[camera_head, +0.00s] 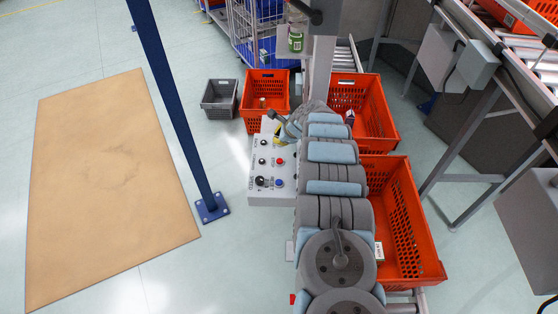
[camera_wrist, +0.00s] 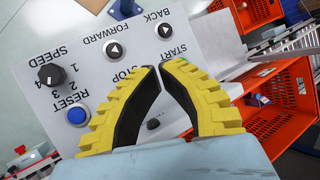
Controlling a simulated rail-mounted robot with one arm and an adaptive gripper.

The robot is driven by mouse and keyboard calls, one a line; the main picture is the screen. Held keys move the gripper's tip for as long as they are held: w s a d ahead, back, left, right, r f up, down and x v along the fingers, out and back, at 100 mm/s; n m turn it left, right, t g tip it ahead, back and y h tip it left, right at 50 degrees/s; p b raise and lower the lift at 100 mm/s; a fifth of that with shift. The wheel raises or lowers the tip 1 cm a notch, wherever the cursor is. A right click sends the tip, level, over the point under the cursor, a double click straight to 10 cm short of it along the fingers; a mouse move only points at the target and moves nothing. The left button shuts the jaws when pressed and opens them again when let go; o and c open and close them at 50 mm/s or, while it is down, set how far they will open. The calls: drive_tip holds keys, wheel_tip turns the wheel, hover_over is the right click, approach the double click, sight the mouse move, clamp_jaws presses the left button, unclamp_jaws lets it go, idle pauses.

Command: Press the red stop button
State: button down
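The white control panel (camera_head: 258,195) stands left of my arm in the head view. A red button (camera_head: 279,161) shows on it there. In the wrist view the panel (camera_wrist: 85,40) fills the upper left, upside down. The STOP label (camera_wrist: 127,76) is partly covered by my left finger, and the red stop button is hidden there. My gripper (camera_wrist: 160,66) has yellow fingers with black pads, tips nearly together with nothing seen between them. It is over the panel near the STOP and START labels. In the head view my gripper (camera_head: 277,130) is at the panel's far end, mostly hidden.
The panel also has a blue reset button (camera_wrist: 76,116), a black speed knob (camera_wrist: 50,75), and BACK (camera_wrist: 164,30) and FORWARD (camera_wrist: 114,50) buttons. Orange totes (camera_head: 425,262) stand right of and beyond the panel. A grey bin (camera_head: 219,98) and blue post (camera_head: 180,110) are left.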

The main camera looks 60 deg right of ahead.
drive_tip(key=shift+f, duration=0.1)
drive_tip(key=b, duration=0.5)
hover_over(279, 158)
wheel_tip(279, 158, down, 7)
drive_tip(key=shift+a+f, duration=0.1)
drive_tip(key=shift+f, duration=0.1)
drive_tip(key=shift+f+b, duration=0.65)
drive_tip(key=shift+b, duration=0.2)
